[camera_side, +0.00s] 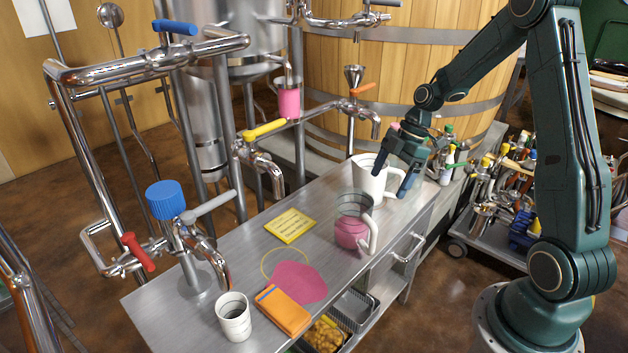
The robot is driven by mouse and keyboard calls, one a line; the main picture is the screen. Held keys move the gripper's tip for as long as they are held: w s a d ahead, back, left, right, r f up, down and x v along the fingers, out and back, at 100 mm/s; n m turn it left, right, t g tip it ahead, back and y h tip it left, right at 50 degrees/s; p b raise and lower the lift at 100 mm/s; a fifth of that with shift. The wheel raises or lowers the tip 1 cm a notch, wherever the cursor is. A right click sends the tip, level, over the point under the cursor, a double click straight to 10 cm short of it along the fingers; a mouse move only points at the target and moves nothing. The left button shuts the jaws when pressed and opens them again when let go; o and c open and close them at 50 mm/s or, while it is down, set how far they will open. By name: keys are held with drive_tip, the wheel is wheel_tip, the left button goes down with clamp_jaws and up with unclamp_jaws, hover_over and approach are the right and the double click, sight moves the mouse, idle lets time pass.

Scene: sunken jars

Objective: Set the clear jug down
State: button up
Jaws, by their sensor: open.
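The clear jug (351,232) stands upright on the metal bench, right of its middle. It has pink liquid in its lower part and a pale handle on its right side. My gripper (390,181) is behind it and to its right, apart from it. The gripper is open, with its fingers pointing down at the white jug (369,184), by that jug's handle side. The fingers cover part of the white jug, and I cannot tell whether they touch it.
On the bench (175,299) lie a yellow sign (290,226), a pink patch (300,283) beside a yellow ring outline, and an orange pad (283,310). A white cup (233,318) stands at the front. Taps and pipes line the left side. A loaded cart (500,248) stands right.

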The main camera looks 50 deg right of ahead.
drive_tip(key=shift+r, duration=0.1)
drive_tip(key=s+a+r+m+t+h, duration=0.1)
drive_tip(key=s+a+r+m+h, duration=0.1)
drive_tip(key=s+a+r+m, duration=0.55)
drive_tip(key=s+a+r+m+t+h, duration=0.1)
drive_tip(key=s+a+r+m+h, duration=0.1)
drive_tip(key=s+a+r, duration=0.6)
drive_tip(key=s+r+m, duration=0.1)
drive_tip(key=s+m+t, duration=0.1)
drive_tip(key=s+r+m, duration=0.1)
drive_tip(key=s+m, duration=0.1)
drive_tip(key=shift+s+a+r+t, duration=0.1)
drive_tip(key=shift+a+r+t, duration=0.25)
drive_tip(key=shift+t, duration=0.05)
